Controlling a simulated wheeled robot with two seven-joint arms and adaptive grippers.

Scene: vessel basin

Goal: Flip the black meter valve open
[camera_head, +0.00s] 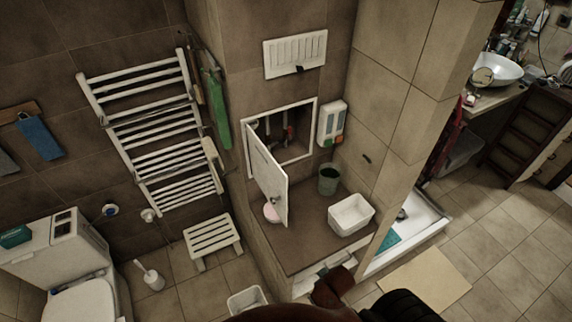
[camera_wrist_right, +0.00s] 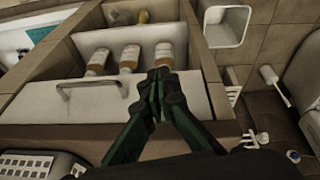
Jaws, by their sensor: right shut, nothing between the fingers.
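An open wall niche (camera_head: 280,135) with a white frame sits low in the tiled wall in the head view. Its white door (camera_head: 270,175) is swung outward. Inside are small pipes and fittings with a reddish part (camera_head: 290,131); they are dark and small, and I cannot clearly pick out the black valve. My right gripper (camera_wrist_right: 160,80) has its dark green fingers together in the right wrist view, with nothing between them. It is in front of an open drawer, and no niche or valve shows in that view. My left gripper is not in view.
The open drawer (camera_wrist_right: 108,97) holds several bottles (camera_wrist_right: 130,58). On the ledge below the niche stand a dark green bucket (camera_head: 329,179), a white basin (camera_head: 351,214) and a pink item (camera_head: 271,212). A slatted stool (camera_head: 211,236) stands left.

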